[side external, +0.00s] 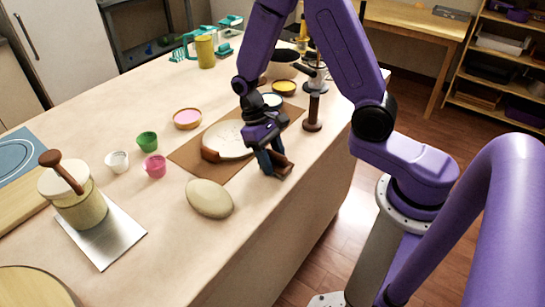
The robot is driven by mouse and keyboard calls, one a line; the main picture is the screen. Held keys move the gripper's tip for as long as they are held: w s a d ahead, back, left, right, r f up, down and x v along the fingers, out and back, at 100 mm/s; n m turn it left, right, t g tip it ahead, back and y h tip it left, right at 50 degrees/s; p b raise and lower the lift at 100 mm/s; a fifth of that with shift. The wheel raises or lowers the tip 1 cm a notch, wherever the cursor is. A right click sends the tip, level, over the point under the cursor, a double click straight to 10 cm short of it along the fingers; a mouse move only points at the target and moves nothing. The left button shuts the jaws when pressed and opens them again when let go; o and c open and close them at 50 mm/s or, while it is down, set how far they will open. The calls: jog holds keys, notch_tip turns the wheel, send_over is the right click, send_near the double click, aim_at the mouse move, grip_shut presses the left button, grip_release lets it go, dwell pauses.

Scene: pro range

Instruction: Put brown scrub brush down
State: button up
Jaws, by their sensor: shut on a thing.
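My gripper (270,160) points down near the front right edge of the brown mat (185,155). It is shut on the brown scrub brush (282,170), a small brown block low between the fingers. The brush is just above or touching the counter or mat edge; I cannot tell which. The fingers hide part of the brush.
A pale plate (232,140) is just left of the gripper on the mat. A beige oval (210,198) lies in front. A dark brown upright piece (313,112) stands to the right. Small cups (155,166) stand left. The counter's front right is clear.

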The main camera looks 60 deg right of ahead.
jog(key=shift+f, duration=0.15)
jog(key=o, duration=1.2)
jog(key=v, duration=1.2)
jog(key=s+n+t, duration=0.1)
jog(key=s+n, duration=0.3)
jog(key=s, duration=0.3)
jog(key=s+a+r+n+t, duration=0.1)
jog(key=s+n+t, duration=0.1)
jog(key=s+n, duration=0.2)
jog(key=s+r+n+t, duration=0.1)
jog(key=s+n, duration=0.3)
jog(key=s, duration=0.6)
jog(key=shift+s+a+r+n+t, duration=0.2)
jog(key=shift+s+n+t, duration=0.1)
jog(key=shift+s, duration=0.1)
